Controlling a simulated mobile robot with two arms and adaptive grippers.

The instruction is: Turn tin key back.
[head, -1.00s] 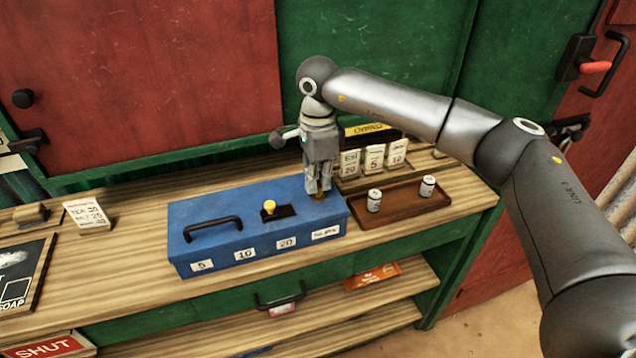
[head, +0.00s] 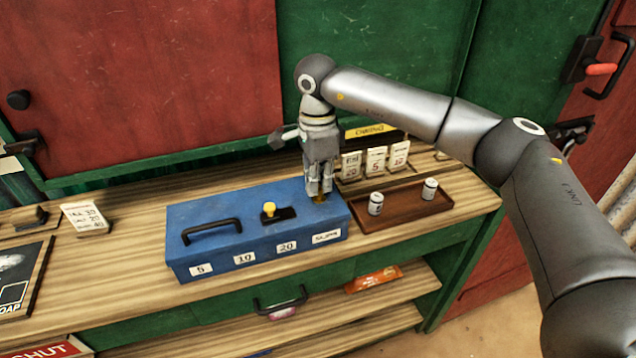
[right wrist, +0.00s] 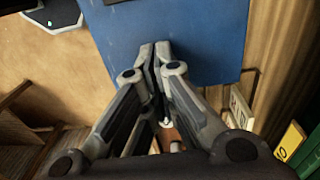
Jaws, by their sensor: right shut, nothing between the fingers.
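The blue tin (head: 200,215) stands on the wooden counter with its lid down. It has a black handle, and a yellow knob (head: 269,209) on a dark plate on its lid. My right gripper (head: 319,196) is shut and points down at the tin's right end. A small brass-coloured piece (head: 320,199), perhaps the key, shows just at the fingertips, mostly hidden by them; I cannot tell whether they touch it. In the right wrist view, the closed fingertips (right wrist: 155,48) lie over the blue tin (right wrist: 205,45), with nothing visible between them. My left gripper is not in view.
A brown tray (head: 400,213) with two small labelled cylinders (head: 376,203) stands right of the tin. Several number cards (head: 376,160) stand behind it. A price card (head: 83,217) and a slate (head: 20,275) are at the left. The counter between is clear.

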